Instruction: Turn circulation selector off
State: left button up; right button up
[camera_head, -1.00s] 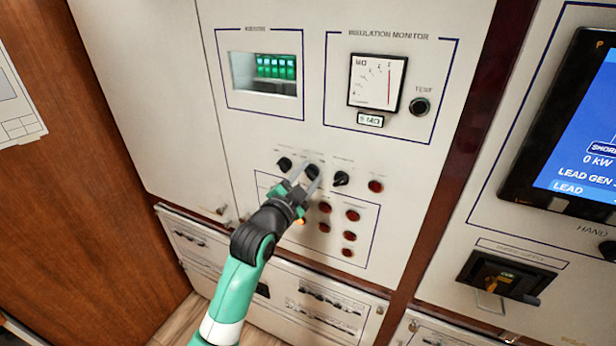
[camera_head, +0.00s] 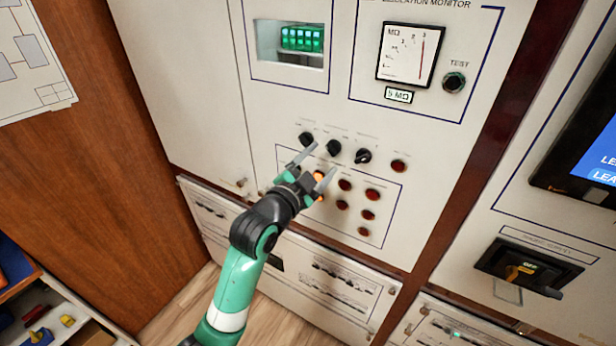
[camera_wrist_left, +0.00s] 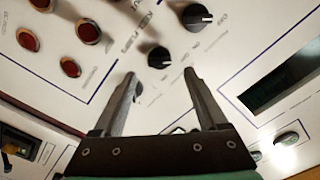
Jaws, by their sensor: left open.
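Three black rotary knobs sit in a row on the pale panel: a left knob (camera_head: 306,138), a middle knob (camera_head: 333,147) and a right knob (camera_head: 362,156). Their labels are too small to read, so I cannot tell which is the circulation selector. My left gripper (camera_head: 324,158) is open and empty, its fingertips just below the left and middle knobs. In the left wrist view, one knob (camera_wrist_left: 159,57) shows just beyond the gap between the fingers (camera_wrist_left: 160,74), apart from them. A larger-looking knob (camera_wrist_left: 196,17) is farther up. My right gripper is out of view.
Several red lamps (camera_head: 372,194) lie below and right of the knobs, and one near the fingers glows orange. The insulation monitor meter (camera_head: 407,54) and a green-lit window (camera_head: 302,38) are above. A breaker handle (camera_head: 520,272) is at lower right.

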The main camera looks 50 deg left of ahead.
pick_arm(q)
jog(key=p+v, duration=0.3)
jog(key=v, duration=0.3)
jog(key=shift+s, duration=0.4)
jog(key=shift+d, duration=0.15)
jog(key=d+r+m+t+h, duration=0.1)
jog(key=d+r+t+h, duration=0.1)
jog(key=d+r, duration=0.45)
jog(key=d+r+m+t+h, duration=0.1)
jog(key=d+r+t, duration=0.25)
jog(key=r, duration=0.65)
jog(key=s+d+r+n+t+h, duration=0.2)
jog(key=s+d+r+n, duration=0.1)
jog(key=s+r, duration=0.2)
jog(key=s+d+r+n+t+h, duration=0.2)
jog(key=s+r, duration=0.4)
jog(key=r, duration=0.4)
jog(key=shift+d+r+n+t, duration=0.3)
jog(key=shift+d+n+t, duration=0.05)
jog(key=shift+d+n, duration=0.45)
